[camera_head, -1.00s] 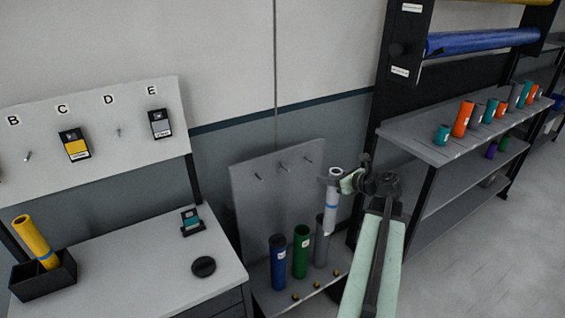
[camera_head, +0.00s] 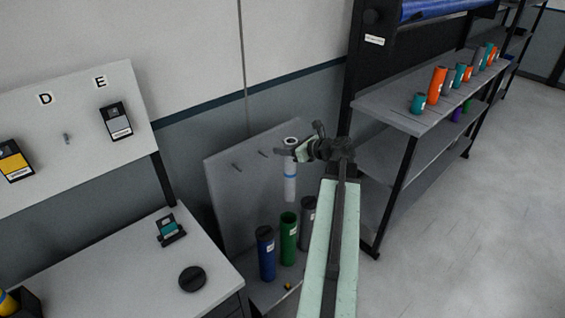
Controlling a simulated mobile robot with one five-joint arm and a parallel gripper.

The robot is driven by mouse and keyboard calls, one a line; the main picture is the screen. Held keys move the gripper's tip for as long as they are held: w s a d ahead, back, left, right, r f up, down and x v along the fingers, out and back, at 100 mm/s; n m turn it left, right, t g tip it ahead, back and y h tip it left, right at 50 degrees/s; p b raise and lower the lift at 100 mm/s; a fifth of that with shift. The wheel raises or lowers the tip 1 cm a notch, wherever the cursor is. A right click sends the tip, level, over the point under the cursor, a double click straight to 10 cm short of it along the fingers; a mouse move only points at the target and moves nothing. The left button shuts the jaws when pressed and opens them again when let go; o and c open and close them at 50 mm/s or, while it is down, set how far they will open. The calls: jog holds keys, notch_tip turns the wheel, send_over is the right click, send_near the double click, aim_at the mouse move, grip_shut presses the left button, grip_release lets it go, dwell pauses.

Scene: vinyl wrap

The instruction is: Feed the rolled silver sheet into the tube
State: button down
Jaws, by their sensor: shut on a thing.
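A blue tube (camera_head: 267,258) stands to the left of the green one. A grey tube (camera_head: 306,228) stands to the right, partly hidden behind my arm. The tops of the blue and grey tubes look dark.
The tubes stand on a low stand (camera_head: 258,286) with a grey pegboard (camera_head: 230,190) behind. A white bench (camera_head: 120,265) with a black round object (camera_head: 192,279) is at left. A shelf rack (camera_head: 385,108) with several coloured cylinders is at right. The right floor is clear.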

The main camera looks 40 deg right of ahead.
notch_tip(320, 180, down, 11)
jog(key=b, duration=0.8)
jog(key=shift+w+r+b, duration=0.15)
jog(key=shift+w+b, duration=0.2)
jog(key=shift+s, duration=0.15)
dwell(0.4)
notch_tip(320, 180, down, 10)
jog(key=b, duration=1)
dwell(0.7)
